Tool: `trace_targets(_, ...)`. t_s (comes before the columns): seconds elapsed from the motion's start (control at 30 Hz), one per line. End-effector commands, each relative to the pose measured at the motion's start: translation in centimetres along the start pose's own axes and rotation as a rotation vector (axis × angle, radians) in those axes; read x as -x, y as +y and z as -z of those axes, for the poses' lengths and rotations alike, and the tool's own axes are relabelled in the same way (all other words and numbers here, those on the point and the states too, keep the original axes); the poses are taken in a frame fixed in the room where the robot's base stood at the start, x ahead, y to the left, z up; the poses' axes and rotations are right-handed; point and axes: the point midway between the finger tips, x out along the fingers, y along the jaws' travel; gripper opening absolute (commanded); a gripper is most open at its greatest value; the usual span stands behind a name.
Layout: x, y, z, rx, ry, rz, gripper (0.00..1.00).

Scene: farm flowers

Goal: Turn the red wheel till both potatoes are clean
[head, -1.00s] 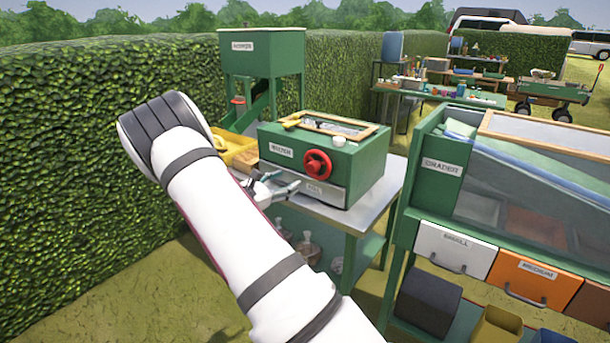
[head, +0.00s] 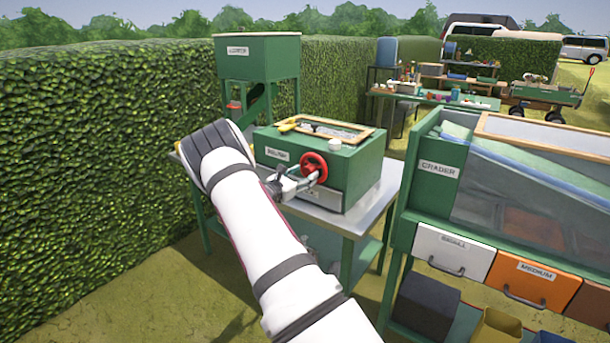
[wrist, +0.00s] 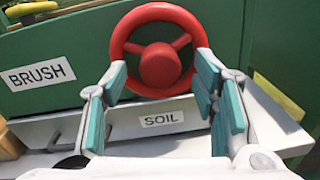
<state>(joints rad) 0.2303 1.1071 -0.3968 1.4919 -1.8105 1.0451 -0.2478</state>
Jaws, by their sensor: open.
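The red wheel (head: 314,169) is on the front of a green box (head: 352,172) that stands on a metal-topped table. In the wrist view the red wheel (wrist: 160,52) has a round red hub and spokes, close ahead. My gripper (head: 298,182) is at the front of the box. In the wrist view its two teal-padded fingers (wrist: 160,85) are apart, one on each side of the wheel's lower part. I cannot tell whether they touch the rim. No potatoes can be made out; the inside of the box is hidden.
A label reading BRUSH (wrist: 40,77) is left of the wheel, and a drawer labelled SOIL (wrist: 162,120) is below it. A green hopper (head: 257,58) stands behind left. The grader (head: 440,165) is close on the right. A hedge (head: 80,150) runs along the left.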

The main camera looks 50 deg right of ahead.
Motion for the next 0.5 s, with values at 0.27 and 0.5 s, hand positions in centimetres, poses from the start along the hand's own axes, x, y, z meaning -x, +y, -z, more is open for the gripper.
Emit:
trace_targets(0.27,-1.42,0.02,0.03,0.001,0.001,-0.001,0.54)
trace_targets(0.5,-1.41,0.02,0.02,0.001,0.001,-0.001,0.47)
